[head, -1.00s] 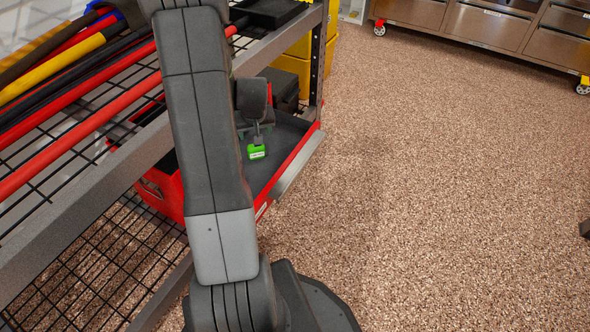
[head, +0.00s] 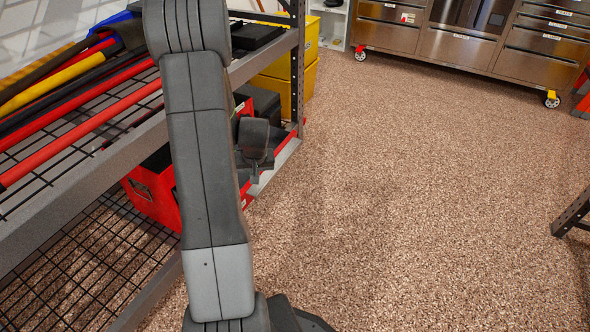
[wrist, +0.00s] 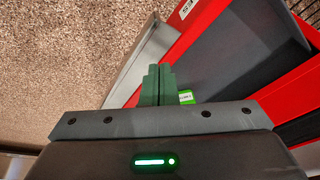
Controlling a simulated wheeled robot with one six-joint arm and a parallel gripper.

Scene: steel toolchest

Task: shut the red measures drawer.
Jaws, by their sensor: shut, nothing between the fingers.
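The red measures drawer (wrist: 182,46) stands open in the wrist view, with red walls, a dark grey floor and a pale grey strip along its front. A white label, partly cut off, ends in "ES". A small green case (wrist: 186,97) lies in the drawer, mostly hidden behind my gripper. My gripper (wrist: 157,70) is shut and empty, its fingertips overlapping the drawer's front wall in that view; I cannot tell if they touch. In the head view the drawer's front strip (head: 282,157) shows low beside the rack, and my arm hides much of the drawer.
A wire rack (head: 75,225) holding red, yellow and black long-handled tools stands at left, close to my arm. Yellow bins (head: 285,85) stand behind it. Steel cabinets (head: 458,48) on casters line the back. The speckled floor at centre and right is largely clear.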

